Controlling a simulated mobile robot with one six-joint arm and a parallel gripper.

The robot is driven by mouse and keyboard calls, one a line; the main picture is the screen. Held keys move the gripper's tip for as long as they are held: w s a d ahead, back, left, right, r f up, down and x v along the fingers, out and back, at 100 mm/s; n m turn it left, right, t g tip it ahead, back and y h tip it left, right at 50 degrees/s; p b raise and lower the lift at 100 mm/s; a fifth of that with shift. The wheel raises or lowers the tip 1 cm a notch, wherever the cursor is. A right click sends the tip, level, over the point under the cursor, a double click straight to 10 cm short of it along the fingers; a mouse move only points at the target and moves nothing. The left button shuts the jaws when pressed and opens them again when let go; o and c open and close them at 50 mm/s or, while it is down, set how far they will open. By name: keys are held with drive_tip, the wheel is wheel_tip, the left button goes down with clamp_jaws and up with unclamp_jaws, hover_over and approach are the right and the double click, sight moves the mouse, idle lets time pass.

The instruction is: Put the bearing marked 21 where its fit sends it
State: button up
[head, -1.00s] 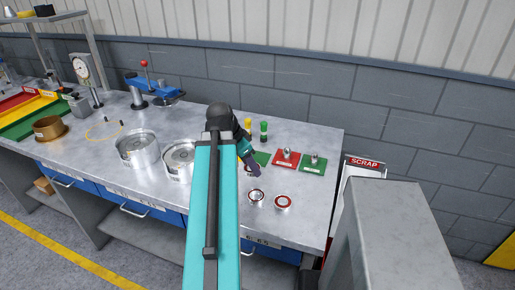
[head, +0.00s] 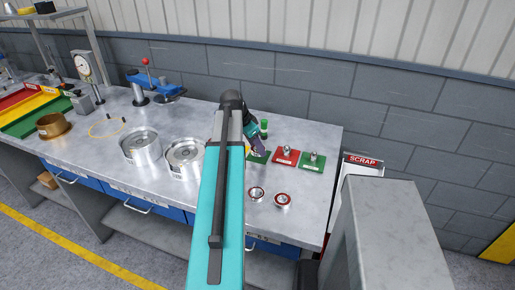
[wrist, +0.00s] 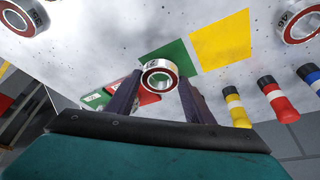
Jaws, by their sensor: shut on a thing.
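My gripper (wrist: 160,98) is shut on a bearing (wrist: 174,68) with a silver ring and a red seal. Its number is too small to read. In the wrist view, the bearing sits between the fingertips, in front of a green square (wrist: 163,53) on the bench. In the head view, my gripper (head: 259,150) is near the back of the bench by a green pad, partly hidden by my arm. Two other bearings lie on the bench front, one dark-centred (head: 257,193) and one red-ringed (head: 282,199).
A red plate (head: 286,155) and a green plate (head: 313,163), each with a small metal piece, lie to the right. A scrap bin (head: 362,162) stands past the bench end. Two metal drums (head: 141,147) stand left. A yellow square (wrist: 220,40) and coloured cylinders (wrist: 236,107) show in the wrist view.

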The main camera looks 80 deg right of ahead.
drive_tip(key=shift+d+f, duration=0.1)
drive_tip(key=shift+d, duration=1.1)
drive_tip(key=shift+f+p, duration=0.15)
drive_tip(key=shift+p, duration=0.2)
drive_tip(key=shift+f+p, duration=0.7)
drive_tip(key=shift+f, duration=0.95)
drive_tip(key=shift+f, duration=0.15)
drive_tip(key=o, duration=1.3)
drive_tip(key=b+v, duration=0.3)
drive_tip(key=v, duration=0.9)
